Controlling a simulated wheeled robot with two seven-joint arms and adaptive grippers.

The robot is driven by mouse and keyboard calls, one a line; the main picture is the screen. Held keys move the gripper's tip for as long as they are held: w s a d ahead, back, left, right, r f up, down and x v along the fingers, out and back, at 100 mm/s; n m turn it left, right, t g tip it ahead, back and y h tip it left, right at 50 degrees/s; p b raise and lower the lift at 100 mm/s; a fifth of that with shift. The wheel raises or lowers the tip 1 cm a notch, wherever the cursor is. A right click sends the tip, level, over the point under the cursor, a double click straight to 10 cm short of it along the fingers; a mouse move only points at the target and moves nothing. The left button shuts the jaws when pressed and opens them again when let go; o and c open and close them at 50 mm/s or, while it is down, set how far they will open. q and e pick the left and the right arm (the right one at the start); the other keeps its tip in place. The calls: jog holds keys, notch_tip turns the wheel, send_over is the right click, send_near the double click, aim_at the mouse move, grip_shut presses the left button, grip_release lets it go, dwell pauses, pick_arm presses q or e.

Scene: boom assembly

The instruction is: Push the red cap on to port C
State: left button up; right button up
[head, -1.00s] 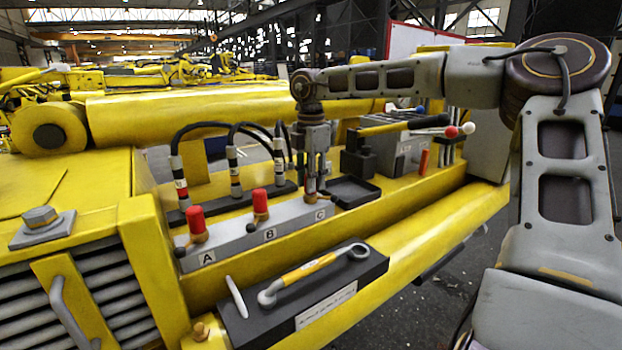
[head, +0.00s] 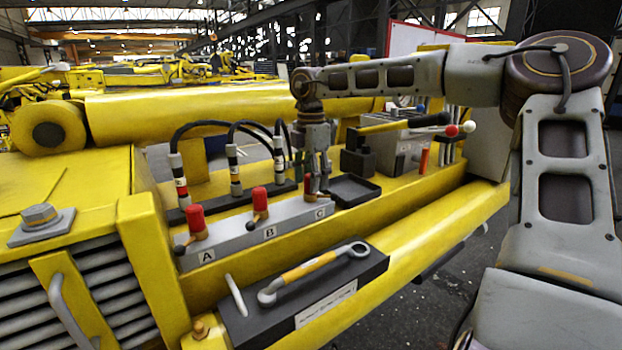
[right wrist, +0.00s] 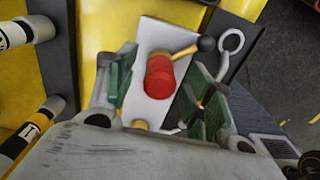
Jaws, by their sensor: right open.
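A red cap (head: 307,183) stands at port C on the grey valve block (head: 235,243), behind the label C. In the right wrist view the same cap (right wrist: 160,77) sits between the green finger pads, with gaps on both sides. A brass stem with a black ball (right wrist: 206,43) comes out beside it. How far down the cap sits on the port cannot be told. My right gripper (head: 310,178) points down over port C with its fingers apart around the cap. Ports A and B carry red caps (head: 196,216) and (head: 260,199). My left gripper is not in view.
Striped hoses (head: 235,168) stand behind the block. A small black tray (head: 354,190) lies right of port C. A wrench (head: 312,272) lies on a dark shelf (head: 235,320) in front. Levers with red and white balls (head: 468,127) stand farther right.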

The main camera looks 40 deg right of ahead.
notch_tip(320, 180, up, 12)
dwell(0.6)
jog(key=shift+f, duration=0.15)
dwell(0.6)
